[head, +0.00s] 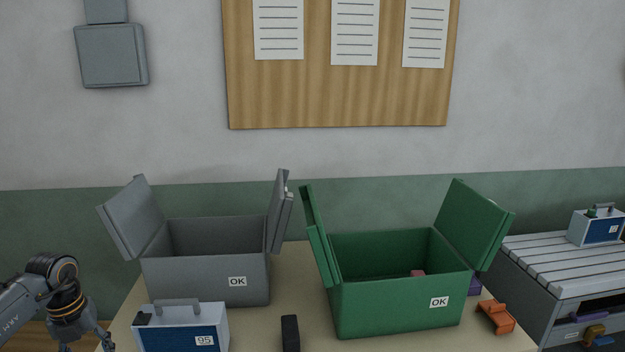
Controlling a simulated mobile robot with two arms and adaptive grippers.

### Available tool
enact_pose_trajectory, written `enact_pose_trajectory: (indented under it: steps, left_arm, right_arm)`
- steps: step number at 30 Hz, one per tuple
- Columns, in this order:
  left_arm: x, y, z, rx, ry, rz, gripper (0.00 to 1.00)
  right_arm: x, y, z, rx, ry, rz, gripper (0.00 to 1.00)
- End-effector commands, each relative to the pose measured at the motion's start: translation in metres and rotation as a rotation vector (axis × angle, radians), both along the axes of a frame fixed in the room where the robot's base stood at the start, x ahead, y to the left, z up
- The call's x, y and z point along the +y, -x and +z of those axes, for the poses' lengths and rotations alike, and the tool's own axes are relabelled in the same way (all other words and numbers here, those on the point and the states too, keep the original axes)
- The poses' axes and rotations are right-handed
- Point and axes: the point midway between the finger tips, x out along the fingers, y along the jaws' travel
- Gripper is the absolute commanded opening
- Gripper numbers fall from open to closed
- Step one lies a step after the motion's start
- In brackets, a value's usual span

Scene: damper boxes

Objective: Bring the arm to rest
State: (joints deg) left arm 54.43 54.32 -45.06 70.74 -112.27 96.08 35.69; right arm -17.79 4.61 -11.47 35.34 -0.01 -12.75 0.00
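My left gripper (85,346) is at the bottom left corner, pointing down, left of the blue and white case. Its two fingers are spread apart with nothing seen between them; the tips are at the picture's lower edge. My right gripper is not in view. A grey box (205,280) marked OK stands on the table with its flaps raised. A green box (395,306) marked OK stands to its right, also with raised flaps. A small reddish thing (417,273) shows inside the green box.
The blue and white case (182,330) with a handle stands at the front of the table (300,262). A black upright block (290,333) is between the boxes. An orange part (496,317) lies right of the green box. A grey slatted cabinet (560,262) stands at the right, carrying another case (597,228).

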Motion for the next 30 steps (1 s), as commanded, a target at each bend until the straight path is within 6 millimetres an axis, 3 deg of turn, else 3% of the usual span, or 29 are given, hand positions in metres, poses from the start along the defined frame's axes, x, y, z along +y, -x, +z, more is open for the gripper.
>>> enact_pose_trajectory:
  steps: [11,14,19,22,25,27,30]
  left_arm:
    - [-0.059,-0.012,-0.053,-0.044,0.222,-0.032,0.55]
    - [-0.084,-0.016,-0.074,-0.068,0.32,-0.032,0.55]
    - [-0.143,-0.022,-0.119,-0.128,0.557,0.016,0.55]
    - [-0.191,-0.026,-0.162,-0.191,0.777,0.132,0.55]
    - [-0.23,-0.029,-0.222,-0.284,1.018,0.414,0.55]
    - [-0.234,-0.022,-0.272,-0.342,1.114,0.684,0.55]
    - [-0.221,0.0,-0.339,-0.389,1.129,1.03,0.55]
  right_arm:
    - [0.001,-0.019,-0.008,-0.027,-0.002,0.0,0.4]
    - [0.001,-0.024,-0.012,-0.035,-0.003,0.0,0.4]
    - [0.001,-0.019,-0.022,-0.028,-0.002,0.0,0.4]
    - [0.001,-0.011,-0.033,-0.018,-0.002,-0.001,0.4]
    - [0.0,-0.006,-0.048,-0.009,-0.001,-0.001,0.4]
    - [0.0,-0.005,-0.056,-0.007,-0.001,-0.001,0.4]
    - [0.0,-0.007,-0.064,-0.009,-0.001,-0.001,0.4]
